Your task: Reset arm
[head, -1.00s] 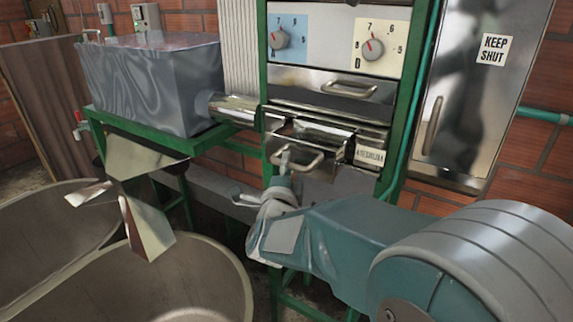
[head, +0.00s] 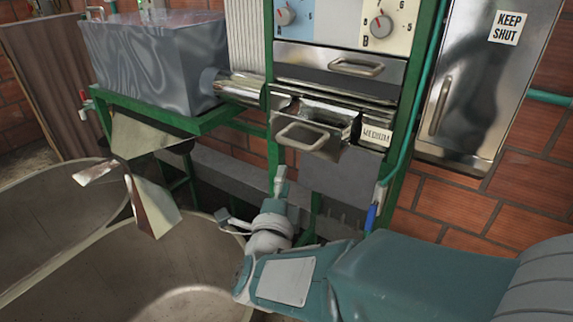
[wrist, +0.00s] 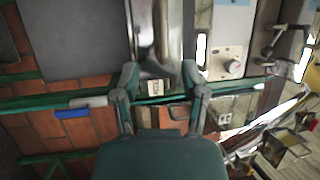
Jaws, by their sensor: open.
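My gripper (head: 260,203) is open and empty in the head view, below and in front of the green-framed machine. My arm bends in from the lower right. In the wrist view both fingers of my gripper (wrist: 160,78) stand apart, with nothing held between them. The machine's middle metal drawer (head: 330,122) is pulled out, and its handle (head: 302,137) is clear of my fingers. A small label plate (head: 376,136) is on the machine front to the right of that drawer.
A closed drawer (head: 342,65) sits above, under two dials. Large round metal vats (head: 130,262) and a bent metal chute (head: 150,190) are at left. A grey tank (head: 155,65) stands behind them. A blue-handled lever (head: 373,212) and a "KEEP SHUT" cabinet (head: 470,90) are at right.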

